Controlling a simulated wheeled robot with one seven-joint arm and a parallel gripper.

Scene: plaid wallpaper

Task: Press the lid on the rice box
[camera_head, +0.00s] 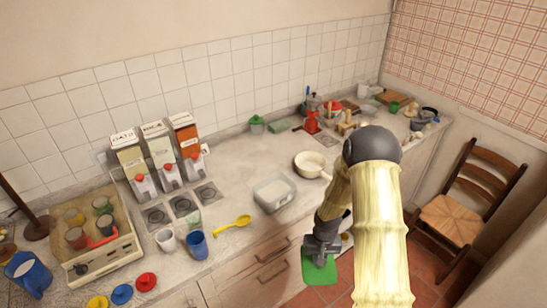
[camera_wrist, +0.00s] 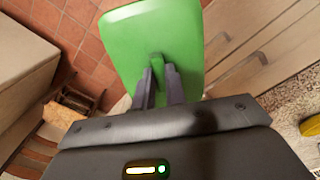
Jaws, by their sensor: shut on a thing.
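The rice box is most likely the clear rectangular container (camera_head: 275,191) with pale contents, open at the top, in the middle of the counter in the head view. A green rectangular lid (camera_head: 320,266) hangs from my gripper (camera_head: 322,244), in front of the counter's front edge and over the floor. In the wrist view my gripper (camera_wrist: 160,88) is shut on a small tab in the middle of the green lid (camera_wrist: 150,35). The lid is apart from the container, which lies to the left of and beyond my gripper.
A yellow spoon (camera_head: 232,227) and blue cup (camera_head: 197,245) stand left of the container. A cream pan (camera_head: 311,164) is behind it to the right. Three dispensers (camera_head: 160,160) stand at the wall. A wooden chair (camera_head: 455,205) is on the right. Bare counter surrounds the container.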

